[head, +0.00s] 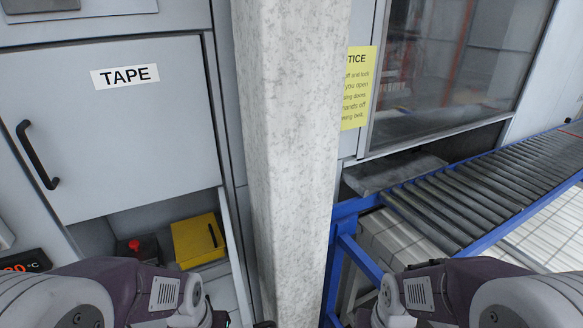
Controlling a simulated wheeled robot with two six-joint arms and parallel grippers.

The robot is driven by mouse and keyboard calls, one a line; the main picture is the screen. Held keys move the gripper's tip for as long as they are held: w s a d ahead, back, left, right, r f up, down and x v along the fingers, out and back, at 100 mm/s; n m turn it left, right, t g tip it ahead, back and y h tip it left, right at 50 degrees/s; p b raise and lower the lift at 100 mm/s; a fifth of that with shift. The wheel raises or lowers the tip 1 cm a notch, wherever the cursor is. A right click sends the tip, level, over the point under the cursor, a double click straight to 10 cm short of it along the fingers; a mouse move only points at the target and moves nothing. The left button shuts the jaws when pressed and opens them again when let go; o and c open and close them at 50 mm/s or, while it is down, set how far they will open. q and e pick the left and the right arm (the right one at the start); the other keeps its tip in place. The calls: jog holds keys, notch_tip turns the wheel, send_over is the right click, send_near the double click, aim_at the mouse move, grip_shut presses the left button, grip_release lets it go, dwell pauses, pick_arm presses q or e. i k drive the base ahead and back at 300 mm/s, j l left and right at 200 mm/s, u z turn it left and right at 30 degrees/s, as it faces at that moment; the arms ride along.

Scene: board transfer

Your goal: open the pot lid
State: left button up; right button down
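No pot and no pot lid show in the head view. Both of my arms enter along the bottom edge, one at the left and one at the right. Only their upper links show; neither gripper can be seen.
A speckled pale column (295,150) stands upright in the centre. Left of it is a grey cabinet door (120,165) labelled TAPE, above a yellow box (198,240) and a red button (134,245). A roller conveyor (480,190) with a blue frame runs at the right, below a window (450,70).

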aim_at(144, 248)
jog(key=l+u, duration=0.45)
jog(key=i+l+u, duration=0.1)
jog(key=l+u, duration=0.2)
jog(key=u, duration=0.2)
jog(key=l+u, duration=0.3)
jog(key=u, duration=0.15)
jog(key=k, duration=0.05)
